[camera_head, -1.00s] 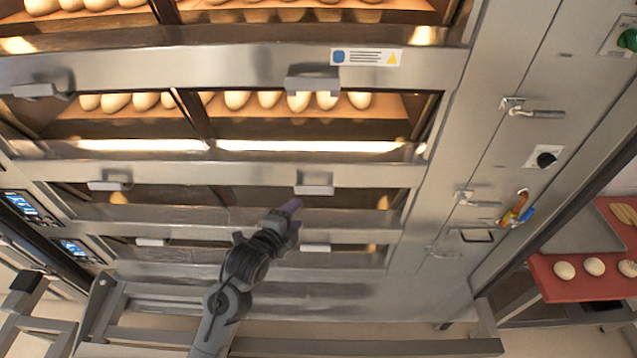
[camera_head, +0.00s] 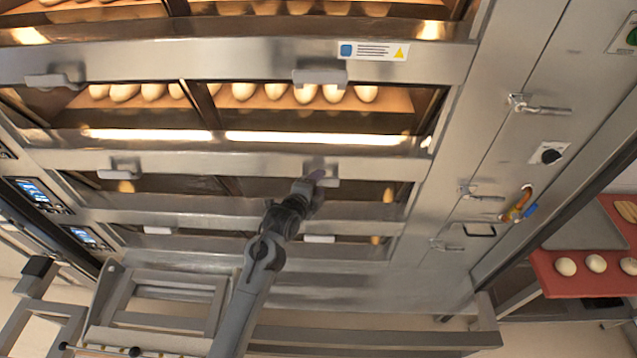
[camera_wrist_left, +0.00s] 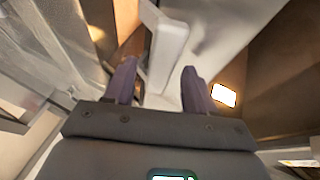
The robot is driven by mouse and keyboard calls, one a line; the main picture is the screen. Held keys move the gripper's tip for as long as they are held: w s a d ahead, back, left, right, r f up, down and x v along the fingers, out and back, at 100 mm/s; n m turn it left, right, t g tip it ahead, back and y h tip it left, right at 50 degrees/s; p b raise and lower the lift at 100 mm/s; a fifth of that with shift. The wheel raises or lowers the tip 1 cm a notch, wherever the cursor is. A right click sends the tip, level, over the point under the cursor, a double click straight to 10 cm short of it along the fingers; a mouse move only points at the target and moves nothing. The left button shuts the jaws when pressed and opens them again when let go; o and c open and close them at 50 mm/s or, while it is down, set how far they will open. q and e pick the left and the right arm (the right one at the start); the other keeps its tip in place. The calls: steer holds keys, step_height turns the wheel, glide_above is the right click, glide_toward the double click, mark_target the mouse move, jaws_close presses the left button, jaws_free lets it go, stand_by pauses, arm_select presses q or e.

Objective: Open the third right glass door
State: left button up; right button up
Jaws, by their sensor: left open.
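The third right glass door (camera_head: 345,188), third row down in the head view, is shut, with a dark window. Its pale bar handle (camera_head: 331,182) sits at the door's top edge, partly covered by my left gripper (camera_head: 318,176). In the left wrist view my left gripper (camera_wrist_left: 158,85) is open, its two purple fingers apart. The pale handle (camera_wrist_left: 168,48) stands ahead of and between the fingertips in that view. I cannot tell whether the fingers touch it. My right gripper is in neither view.
The door above (camera_head: 320,120) is shut on a lit deck with several pale dough pieces; its handle (camera_head: 320,77) juts out. A lower handle (camera_head: 319,239) is below my gripper. A red tray (camera_head: 575,283) with dough pieces stands at the right.

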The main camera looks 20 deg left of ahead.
arm_select(q)
steer(key=shift+w+f, duration=0.1)
steer(key=shift+w, duration=0.2)
jaws_close()
